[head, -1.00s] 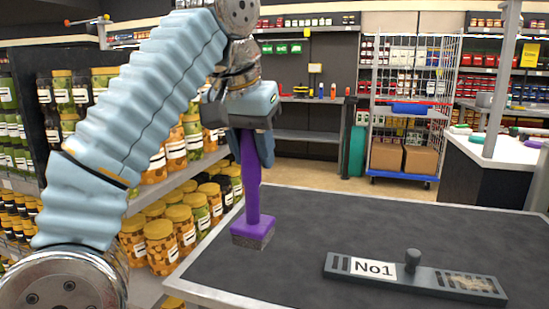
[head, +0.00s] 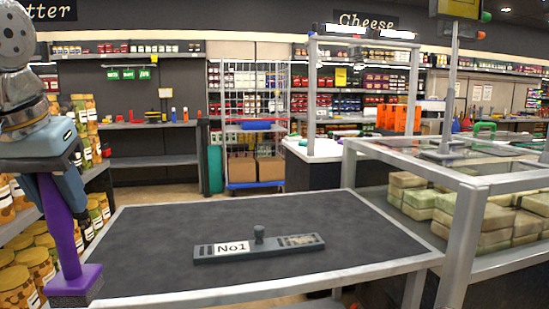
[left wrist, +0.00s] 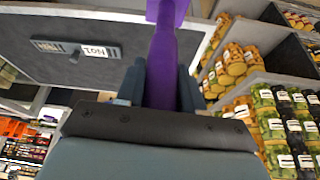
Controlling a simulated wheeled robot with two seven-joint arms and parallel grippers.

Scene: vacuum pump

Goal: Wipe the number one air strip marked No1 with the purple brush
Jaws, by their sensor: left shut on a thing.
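The grey air strip (head: 280,245) with the white No1 label (head: 232,248) and a small dark knob lies on the dark table top, near its middle. It also shows in the left wrist view (left wrist: 50,46), at the upper left. My left gripper (head: 52,172) is at the left edge of the head view, shut on the handle of the purple brush (head: 62,235). The brush hangs upright, its head with grey bristles (head: 72,292) down, left of the table and apart from the strip. In the left wrist view the purple handle (left wrist: 166,70) runs between the fingers. My right gripper does not show.
The table (head: 150,225) has a pale metal rim and is otherwise clear. Shelves of yellow-lidded jars (head: 30,270) stand at the left, close to the brush. A metal-framed glass case (head: 480,185) with pale blocks stands at the right. A wire cart (head: 245,110) is behind.

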